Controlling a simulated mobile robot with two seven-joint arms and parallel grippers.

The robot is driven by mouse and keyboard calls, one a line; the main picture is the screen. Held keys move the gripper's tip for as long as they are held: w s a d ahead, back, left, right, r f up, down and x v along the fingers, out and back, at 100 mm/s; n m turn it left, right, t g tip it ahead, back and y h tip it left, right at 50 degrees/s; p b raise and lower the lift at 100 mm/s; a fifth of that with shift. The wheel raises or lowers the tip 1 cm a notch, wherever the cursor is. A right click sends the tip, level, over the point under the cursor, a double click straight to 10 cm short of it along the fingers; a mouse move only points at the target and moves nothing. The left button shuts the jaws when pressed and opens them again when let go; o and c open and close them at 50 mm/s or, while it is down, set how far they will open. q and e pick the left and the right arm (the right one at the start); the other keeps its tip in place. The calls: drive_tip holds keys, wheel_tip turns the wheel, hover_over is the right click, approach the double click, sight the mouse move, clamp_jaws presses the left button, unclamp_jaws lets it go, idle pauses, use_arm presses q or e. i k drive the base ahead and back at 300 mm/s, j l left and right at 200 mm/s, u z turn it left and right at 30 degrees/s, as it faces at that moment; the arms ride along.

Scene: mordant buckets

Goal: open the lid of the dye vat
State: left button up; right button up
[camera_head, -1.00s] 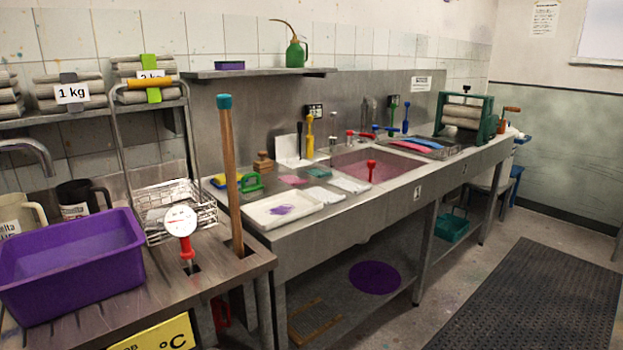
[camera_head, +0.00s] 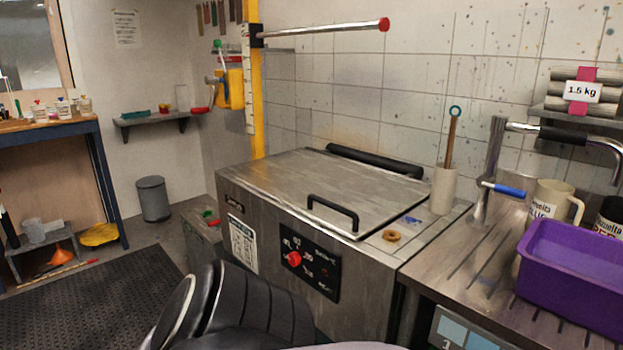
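The dye vat (camera_head: 365,265) is a large steel box in the middle of the view, against the tiled wall. Its flat steel lid (camera_head: 290,178) lies shut on top. A black bar handle (camera_head: 333,211) stands at the lid's front edge. A thick black bar (camera_head: 374,160) runs along the back of the lid. A red knob (camera_head: 294,259) sits on the black control panel on the vat's front. A dark part of my own arm shows at the bottom middle, in front of the vat. Neither gripper is in view.
A wooden ring (camera_head: 391,236) and a holder with a stick (camera_head: 444,189) stand on the vat's right rim. A purple tub (camera_head: 575,275) and mugs sit on the drainer at right. A yellow post (camera_head: 256,90) rises behind the vat.

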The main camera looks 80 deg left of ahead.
sight(352, 193)
drive_tip(key=u, duration=2.45)
drive_tip(key=j+z, duration=0.15)
drive_tip(key=z, duration=0.25)
drive_tip(key=i+j+z, duration=0.1)
drive_tip(key=z, duration=0.3)
drive_tip(key=j+z, duration=0.2)
drive_tip(key=z, duration=0.15)
drive_tip(key=j+z, duration=0.25)
drive_tip(key=j, duration=0.15)
drive_tip(key=j+z, duration=0.35)
drive_tip(key=j, duration=0.35)
drive_tip(key=k+j+z, duration=0.15)
drive_tip(key=j, duration=0.3)
drive_tip(key=k+j, duration=0.1)
drive_tip(key=j, duration=0.4)
drive_tip(key=k+j, duration=0.1)
drive_tip(key=j, duration=0.4)
drive_tip(key=k+j, duration=0.1)
drive_tip(key=j, duration=0.4)
drive_tip(key=z, duration=0.05)
